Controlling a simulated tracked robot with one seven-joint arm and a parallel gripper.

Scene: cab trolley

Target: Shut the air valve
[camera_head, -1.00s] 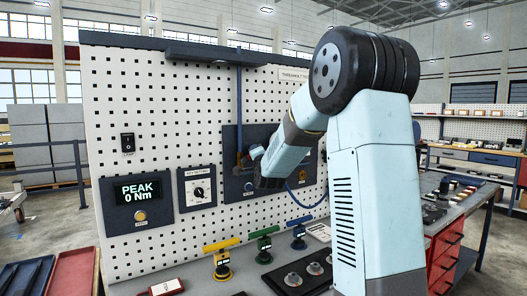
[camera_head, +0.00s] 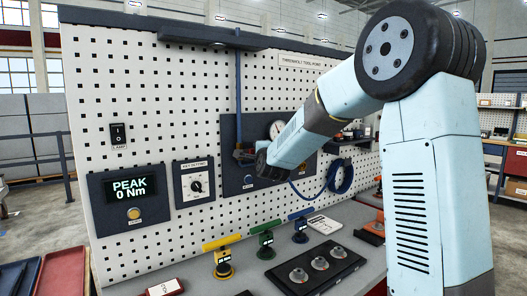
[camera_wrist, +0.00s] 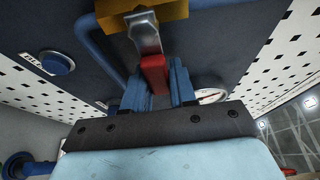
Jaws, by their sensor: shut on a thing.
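The air valve shows in the wrist view as a brass body (camera_wrist: 172,10) with a metal lever (camera_wrist: 146,36) ending in a red grip (camera_wrist: 154,74). My gripper (camera_wrist: 158,88) has its two blue fingers closed on the red grip, one on each side. The lever runs from the brass body toward my wrist. In the head view my gripper (camera_head: 256,158) is at the dark air panel (camera_head: 231,134), below the blue pipe (camera_head: 238,95). My arm end hides most of the valve there, so its angle to the pipe is hard to tell.
A round gauge (camera_head: 277,128) and a blue button (camera_head: 248,179) sit on the same panel. A coiled blue hose (camera_head: 345,178) hangs to its right. The bench below holds yellow, green and blue-handled tools and a dark tray (camera_head: 315,267). A lamp rocker switch (camera_head: 118,134) is further left.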

